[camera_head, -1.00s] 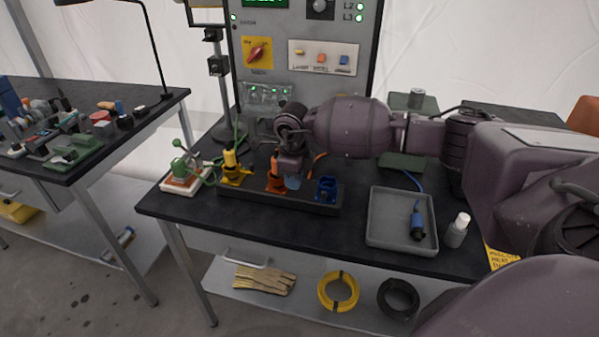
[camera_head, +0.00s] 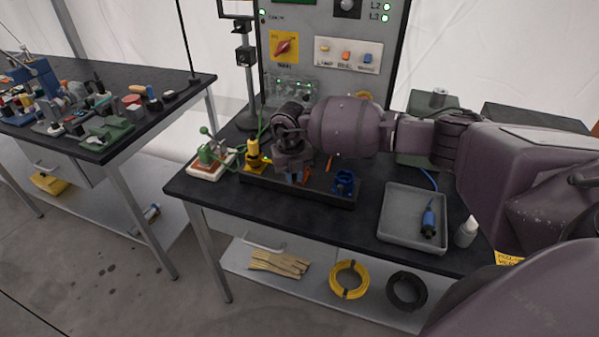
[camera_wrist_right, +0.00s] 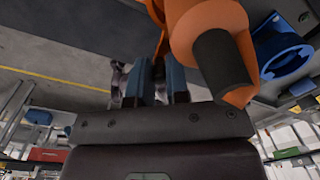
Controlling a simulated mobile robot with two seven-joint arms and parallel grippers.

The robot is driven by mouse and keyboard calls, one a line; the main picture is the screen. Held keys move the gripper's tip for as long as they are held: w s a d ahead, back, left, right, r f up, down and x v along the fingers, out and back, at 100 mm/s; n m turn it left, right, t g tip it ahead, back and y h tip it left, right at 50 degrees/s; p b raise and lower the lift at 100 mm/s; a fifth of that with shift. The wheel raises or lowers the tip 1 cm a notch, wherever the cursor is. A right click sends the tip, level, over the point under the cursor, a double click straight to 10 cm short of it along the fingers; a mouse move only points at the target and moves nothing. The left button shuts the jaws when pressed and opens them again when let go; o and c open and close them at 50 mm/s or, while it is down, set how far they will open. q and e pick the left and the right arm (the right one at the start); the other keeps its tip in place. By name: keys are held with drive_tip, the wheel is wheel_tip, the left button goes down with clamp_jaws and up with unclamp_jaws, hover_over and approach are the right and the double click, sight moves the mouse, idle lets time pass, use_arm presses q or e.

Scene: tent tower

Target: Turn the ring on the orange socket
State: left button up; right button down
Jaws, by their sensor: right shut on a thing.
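The orange socket (camera_head: 304,178) stands in the middle of a dark strip on the workbench, mostly hidden behind my right gripper (camera_head: 292,174) in the head view. In the right wrist view the orange socket (camera_wrist_right: 205,30) is large at the top, with a dark cylindrical part jutting from it. The blue fingers of my right gripper (camera_wrist_right: 160,80) are beside it, and a narrow orange part reaches toward the gap between them. My right gripper is shut on the socket's ring; the exact grip is mostly hidden. My left gripper is not in view.
A yellow socket (camera_head: 254,156) and a blue socket (camera_head: 344,182) flank it closely on the strip (camera_head: 320,196). A grey tray (camera_head: 400,230) holds a blue connector (camera_head: 428,220), with a white bottle (camera_head: 467,232) beside it. A control panel (camera_head: 300,70) stands behind.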

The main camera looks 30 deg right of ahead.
drive_tip(key=shift+w+a+m, duration=0.35)
drive_tip(key=shift+a+m, duration=0.05)
drive_tip(key=shift+m, duration=0.6)
drive_tip(key=c, duration=1.1)
unclamp_jaws()
drive_tip(key=shift+w, duration=0.1)
drive_tip(key=shift+r, duration=0.1)
wheel_tip(320, 180, up, 11)
drive_tip(key=shift+a, duration=0.2)
